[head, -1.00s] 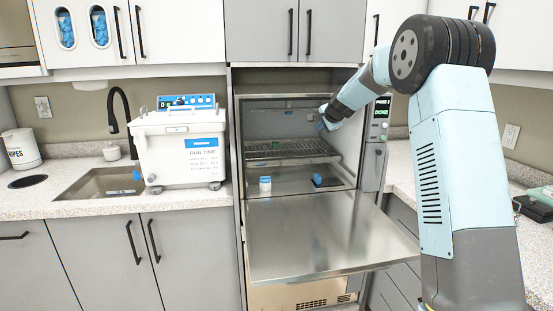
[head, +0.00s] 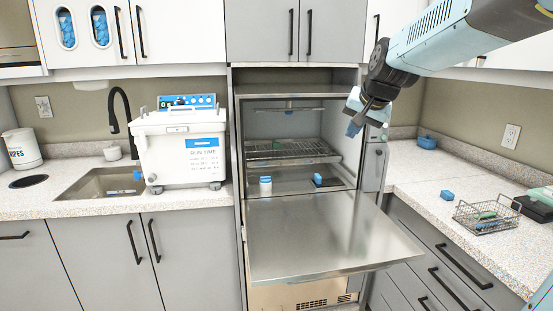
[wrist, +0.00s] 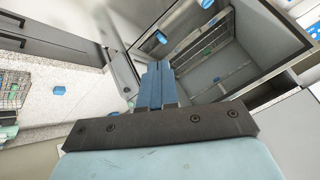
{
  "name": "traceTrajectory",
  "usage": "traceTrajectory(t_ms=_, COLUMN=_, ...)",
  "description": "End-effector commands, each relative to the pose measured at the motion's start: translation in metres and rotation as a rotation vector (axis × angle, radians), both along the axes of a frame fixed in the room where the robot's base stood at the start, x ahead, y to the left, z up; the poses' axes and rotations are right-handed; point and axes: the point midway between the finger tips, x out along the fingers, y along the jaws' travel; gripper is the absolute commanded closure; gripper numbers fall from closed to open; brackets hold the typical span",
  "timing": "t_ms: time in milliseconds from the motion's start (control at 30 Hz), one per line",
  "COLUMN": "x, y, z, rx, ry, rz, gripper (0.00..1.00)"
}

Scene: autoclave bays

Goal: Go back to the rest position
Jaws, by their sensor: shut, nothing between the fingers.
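My gripper (head: 353,128) hangs in front of the upper right side of the open autoclave bay (head: 238,150), outside the chamber. Its fingers point down and are shut with nothing between them. In the wrist view the blue fingers (wrist: 157,84) lie together, and the open chamber shows beyond them to the right. My arm reaches in from the upper right of the head view.
The bay's steel door (head: 320,240) is folded down flat. Inside are a wire rack (head: 300,151), a white blue-lidded jar (head: 265,187) and a blue item (head: 318,180). A wire basket (head: 487,222) and blue block (head: 447,195) sit on the right counter.

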Motion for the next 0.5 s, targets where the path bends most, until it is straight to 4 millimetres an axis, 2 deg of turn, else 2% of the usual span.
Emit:
traceTrajectory(t_ms=33, x=-0.020, y=-0.002, z=-0.001, rx=-0.023, ry=0.005, rz=0.017, gripper=1.00)
traceTrajectory(t_ms=100, x=-0.047, y=-0.005, z=-0.004, rx=-0.058, ry=0.017, rz=0.045, gripper=1.00)
traceTrajectory(t_ms=267, x=-0.106, y=-0.014, z=-0.017, rx=-0.137, ry=0.048, rz=0.103, gripper=1.00)
traceTrajectory(t_ms=500, x=-0.190, y=-0.028, z=-0.046, rx=-0.248, ry=0.095, rz=0.187, gripper=1.00)
